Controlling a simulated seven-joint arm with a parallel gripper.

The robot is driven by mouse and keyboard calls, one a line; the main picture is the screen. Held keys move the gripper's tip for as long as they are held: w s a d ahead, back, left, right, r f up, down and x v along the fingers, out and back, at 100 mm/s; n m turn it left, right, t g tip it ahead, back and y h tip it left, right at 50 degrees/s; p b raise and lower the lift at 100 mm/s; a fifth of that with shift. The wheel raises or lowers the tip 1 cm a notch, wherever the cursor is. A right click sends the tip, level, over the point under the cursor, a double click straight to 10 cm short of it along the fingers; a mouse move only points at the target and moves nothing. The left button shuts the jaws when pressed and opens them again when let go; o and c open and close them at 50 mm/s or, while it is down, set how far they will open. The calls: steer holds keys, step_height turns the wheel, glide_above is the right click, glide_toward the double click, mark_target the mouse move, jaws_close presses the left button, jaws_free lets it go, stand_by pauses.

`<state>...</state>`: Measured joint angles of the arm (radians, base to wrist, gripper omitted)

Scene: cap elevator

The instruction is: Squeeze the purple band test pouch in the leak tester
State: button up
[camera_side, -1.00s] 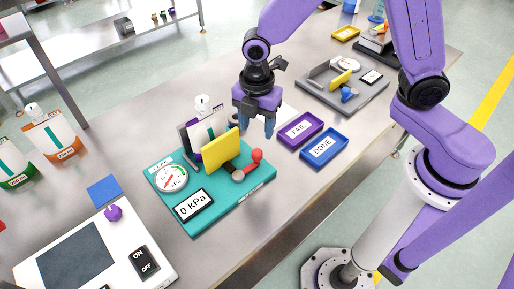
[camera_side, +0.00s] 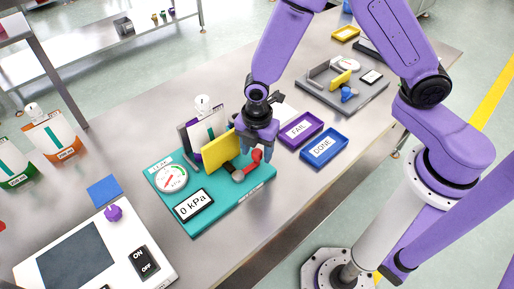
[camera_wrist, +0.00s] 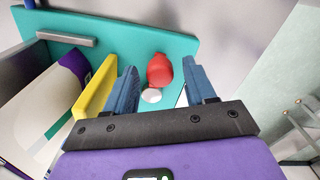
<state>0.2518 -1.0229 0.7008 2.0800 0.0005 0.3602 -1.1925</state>
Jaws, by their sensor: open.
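The leak tester is a teal base (camera_side: 240,201) with a round gauge (camera_side: 171,178), a "0 kPa" display (camera_side: 194,205), a yellow plate (camera_side: 220,150) and a red-knobbed lever (camera_side: 257,156). The purple band pouch (camera_side: 207,127) stands upright behind the yellow plate; it also shows in the wrist view (camera_wrist: 45,105). My gripper (camera_side: 256,150) is low at the lever, fingers pointing down. In the wrist view my open gripper (camera_wrist: 160,88) has the red knob (camera_wrist: 159,70) between its fingers, with gaps visible. The gauge and display are out of the wrist view.
A purple FAIL tray (camera_side: 300,130) and a blue DONE tray (camera_side: 324,150) lie right of the tester. Orange (camera_side: 57,138) and green (camera_side: 14,168) band pouches stand at left. A switch panel (camera_side: 95,255) is in front. A grey fixture (camera_side: 345,85) sits at the back.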

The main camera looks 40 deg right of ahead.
jaws_close()
steer(key=shift+s, duration=0.15)
steer(key=shift+s+m, duration=0.5)
steer(key=shift+m, duration=0.5)
steer(key=s+m, duration=0.2)
steer(key=m, duration=0.1)
steer(key=shift+a+m, duration=0.3)
steer(key=shift+a, duration=0.1)
steer(key=m, duration=0.1)
steer(key=s+a+m, duration=0.1)
steer(key=m, duration=0.1)
steer(key=shift+s+a, duration=0.1)
steer(key=shift+s, duration=0.15)
steer(key=shift+s+a+m, duration=0.25)
steer(key=shift+a+m, duration=0.1)
steer(key=shift+m, duration=0.5)
steer(key=shift+s+a+m, duration=0.2)
steer(key=shift+a+m, duration=0.1)
steer(key=shift+m, duration=0.55)
jaws_free()
